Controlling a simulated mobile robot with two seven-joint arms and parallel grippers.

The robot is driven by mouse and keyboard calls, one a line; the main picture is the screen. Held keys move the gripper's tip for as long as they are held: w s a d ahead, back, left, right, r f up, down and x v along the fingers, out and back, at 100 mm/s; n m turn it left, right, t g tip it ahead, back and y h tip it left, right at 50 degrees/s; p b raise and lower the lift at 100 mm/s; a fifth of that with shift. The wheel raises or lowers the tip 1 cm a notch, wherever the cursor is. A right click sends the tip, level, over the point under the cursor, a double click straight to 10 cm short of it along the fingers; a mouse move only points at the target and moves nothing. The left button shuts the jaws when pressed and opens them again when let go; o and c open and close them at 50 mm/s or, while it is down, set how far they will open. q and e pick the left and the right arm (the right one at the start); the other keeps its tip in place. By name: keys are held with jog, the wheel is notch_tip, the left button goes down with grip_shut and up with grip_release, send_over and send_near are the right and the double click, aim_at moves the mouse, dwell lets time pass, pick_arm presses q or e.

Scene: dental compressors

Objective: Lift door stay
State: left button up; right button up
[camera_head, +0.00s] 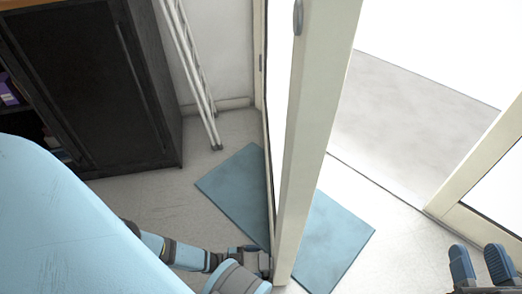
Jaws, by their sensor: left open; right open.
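A cream-framed door (318,120) stands open, its edge running down the middle of the head view. My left gripper (262,262) is low at the left face of the door, close to its bottom end. Its fingers are small and partly hidden by my arm, and I cannot see whether they touch the door. The door stay cannot be told apart there. My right gripper (480,265) is at the bottom right, with two blue fingertips apart and nothing between them. It is well clear of the door.
A blue mat (335,235) lies on the floor under the door, showing on both sides. A dark cabinet (90,80) stands at the left, with white poles (190,70) leaning beside it. A doorway with a bright outside area (415,115) is at the right.

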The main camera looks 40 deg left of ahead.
pick_arm(q)
jog(key=shift+x, duration=1.15)
